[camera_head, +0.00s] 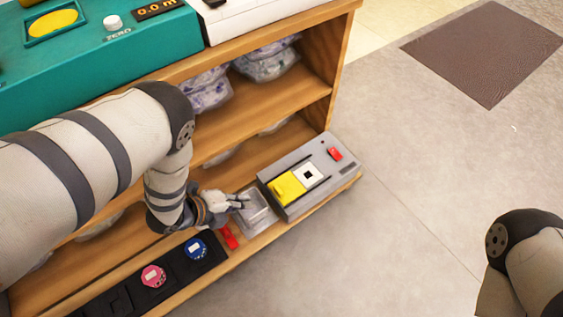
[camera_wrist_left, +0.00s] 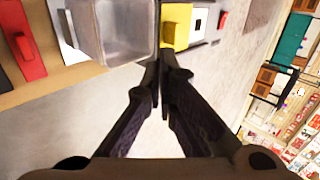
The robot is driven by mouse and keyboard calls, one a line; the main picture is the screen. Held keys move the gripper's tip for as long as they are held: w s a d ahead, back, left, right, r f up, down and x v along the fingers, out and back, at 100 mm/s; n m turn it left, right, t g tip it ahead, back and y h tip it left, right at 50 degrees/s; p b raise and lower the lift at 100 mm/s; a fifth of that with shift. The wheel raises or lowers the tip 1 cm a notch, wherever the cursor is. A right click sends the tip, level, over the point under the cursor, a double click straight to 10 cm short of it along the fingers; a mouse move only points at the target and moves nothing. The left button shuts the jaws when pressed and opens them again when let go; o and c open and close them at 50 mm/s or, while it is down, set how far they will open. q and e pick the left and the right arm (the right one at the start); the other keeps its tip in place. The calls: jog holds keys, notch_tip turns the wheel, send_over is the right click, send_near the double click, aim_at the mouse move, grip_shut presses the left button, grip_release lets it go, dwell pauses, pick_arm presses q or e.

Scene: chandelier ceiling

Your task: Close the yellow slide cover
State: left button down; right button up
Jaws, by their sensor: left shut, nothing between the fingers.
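The yellow slide cover (camera_head: 287,187) sits on a grey box (camera_head: 322,184) at the right end of the low shelf. A white square with a black centre (camera_head: 308,177) lies uncovered to the right of the cover. My left gripper (camera_head: 242,201) is shut and empty, just left of the grey box and over a metal tray (camera_head: 262,222). In the left wrist view the shut fingertips (camera_wrist_left: 161,62) point toward the near left edge of the yellow cover (camera_wrist_left: 177,27). I cannot tell whether they touch it. My right arm shows at the lower right, but its gripper is out of view.
A red switch (camera_head: 335,154) is on the grey box. A red piece (camera_head: 229,237) lies left of the tray, beside a black rack (camera_head: 175,268) with pink and blue discs. Wrapped packs (camera_head: 267,62) fill the shelf above. The floor to the right is clear.

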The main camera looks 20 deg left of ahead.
pick_arm(q)
jog(key=w, duration=0.1)
jog(key=b, duration=0.4)
send_near(278, 195)
jog(key=x, duration=0.4)
jog(key=shift+f, duration=0.25)
jog(key=shift+w+d+f+b, duration=0.25)
jog(key=shift+w+b, duration=0.1)
jog(key=shift+w, duration=0.1)
pick_arm(e)
jog(key=shift+g, duration=0.4)
jog(key=f, duration=0.2)
jog(key=s+f, duration=0.1)
jog(key=f, duration=0.1)
jog(key=shift+s+a, duration=0.1)
jog(key=shift+s, duration=0.1)
